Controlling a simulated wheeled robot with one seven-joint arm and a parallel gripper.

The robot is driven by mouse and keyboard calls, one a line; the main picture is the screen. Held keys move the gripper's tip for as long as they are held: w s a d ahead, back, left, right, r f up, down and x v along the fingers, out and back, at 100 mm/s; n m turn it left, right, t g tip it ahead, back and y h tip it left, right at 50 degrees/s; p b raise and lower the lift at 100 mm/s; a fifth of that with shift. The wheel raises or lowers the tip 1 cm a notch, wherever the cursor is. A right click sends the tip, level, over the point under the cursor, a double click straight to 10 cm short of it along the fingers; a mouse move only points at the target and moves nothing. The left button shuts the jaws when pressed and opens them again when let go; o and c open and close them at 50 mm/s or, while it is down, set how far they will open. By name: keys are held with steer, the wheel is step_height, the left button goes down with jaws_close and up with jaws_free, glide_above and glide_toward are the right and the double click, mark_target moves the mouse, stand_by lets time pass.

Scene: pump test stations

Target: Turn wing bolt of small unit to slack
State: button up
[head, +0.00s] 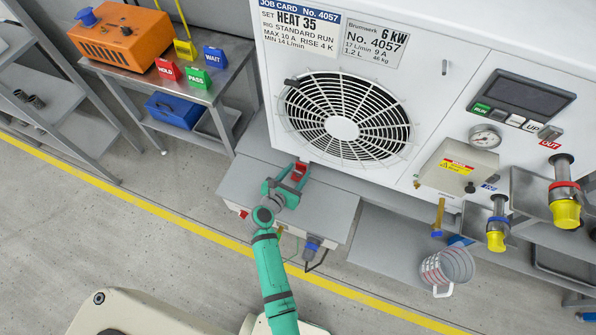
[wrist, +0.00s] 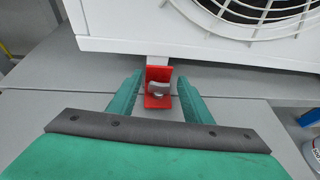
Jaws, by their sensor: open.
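The wing bolt (wrist: 158,88) is a small grey metal piece on a red bracket (wrist: 157,102) at the foot of the large white unit (head: 345,95). The red bracket also shows in the head view (head: 299,172). My gripper (wrist: 158,85) is open, with one teal finger on each side of the red bracket and a gap between each finger and it. In the head view my gripper (head: 290,175) reaches over the grey bench to the unit's lower edge. The bolt itself is too small to make out in the head view.
The unit's round fan grille (head: 343,128) is just above the bracket. A grey bench top (head: 330,208) lies under my gripper. A measuring jug (head: 447,268) stands to the right. An orange box (head: 122,37) and coloured signs stand on the left table.

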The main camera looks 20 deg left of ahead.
steer(key=v, duration=1)
steer(key=shift+w, duration=0.1)
steer(key=s+d+r+n+t+h, duration=0.1)
steer(key=s+d+r+n+t, duration=0.2)
steer(key=s+d+r+n, duration=0.35)
steer(key=s+d+r+n+t, duration=0.2)
steer(key=s+d+r+n, duration=0.3)
steer(key=d+n, duration=0.4)
steer(key=s+d+r+n+g+y, duration=0.1)
steer(key=s+r+n, duration=0.1)
steer(key=s+n, duration=0.5)
steer(key=s+d+r+n+g+y, duration=0.1)
steer(key=s+n, duration=0.6)
steer(key=n, duration=0.8)
step_height(320, 180, up, 2)
steer(key=shift+s+d+r+g+y, duration=0.1)
steer(key=shift+s+d+g+y, duration=0.25)
steer(key=shift+d+g, duration=0.3)
steer(key=shift+w, duration=0.1)
